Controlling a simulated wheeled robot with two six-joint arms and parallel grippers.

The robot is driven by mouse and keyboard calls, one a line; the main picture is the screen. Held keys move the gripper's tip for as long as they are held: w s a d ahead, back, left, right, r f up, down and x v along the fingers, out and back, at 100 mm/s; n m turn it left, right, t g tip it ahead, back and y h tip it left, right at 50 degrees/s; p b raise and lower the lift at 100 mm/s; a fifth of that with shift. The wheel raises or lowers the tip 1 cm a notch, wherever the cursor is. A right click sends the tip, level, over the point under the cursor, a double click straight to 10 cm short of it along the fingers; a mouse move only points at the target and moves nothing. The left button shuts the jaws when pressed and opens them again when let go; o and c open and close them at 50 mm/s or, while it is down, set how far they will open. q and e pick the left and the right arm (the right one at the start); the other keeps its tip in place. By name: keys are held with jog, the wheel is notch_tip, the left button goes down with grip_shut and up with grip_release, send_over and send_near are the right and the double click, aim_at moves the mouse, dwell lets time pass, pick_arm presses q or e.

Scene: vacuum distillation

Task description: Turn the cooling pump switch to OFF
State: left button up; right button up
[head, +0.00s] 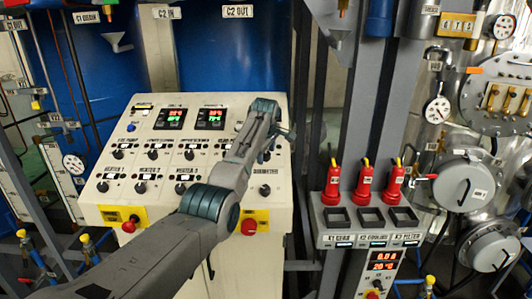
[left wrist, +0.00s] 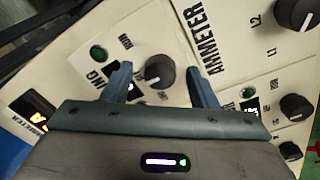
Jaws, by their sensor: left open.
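A cream control panel (head: 215,112) with rows of black switches stands in front of a blue tank in the head view. My left gripper (head: 270,144) is at the panel's right part, and my arm hides some switches and labels there. In the left wrist view, my left gripper (left wrist: 158,80) is open and empty. A black knob (left wrist: 160,71) with a pale pointer mark lies between its two fingertips, with visible gaps on both sides. A label beside it, ending in "NG", is partly hidden by the left finger. My right gripper is not in view.
An ammeter label (left wrist: 205,40) and larger knobs (left wrist: 296,14) are close by. Red emergency buttons (head: 249,227) sit low on the panel. A grey rack with red bottles (head: 367,185) stands to the right. Pipes and gauges fill the far right.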

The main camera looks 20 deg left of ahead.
pick_arm(q)
jog(key=shift+s+r+b, duration=0.1)
jog(key=shift+r+b, duration=0.2)
jog(key=shift+b, duration=0.05)
jog(key=b+v, duration=0.4)
jog(key=v, duration=0.6)
jog(key=shift+b, duration=0.4)
jog(key=shift+d, duration=0.1)
jog(key=shift+s, duration=0.1)
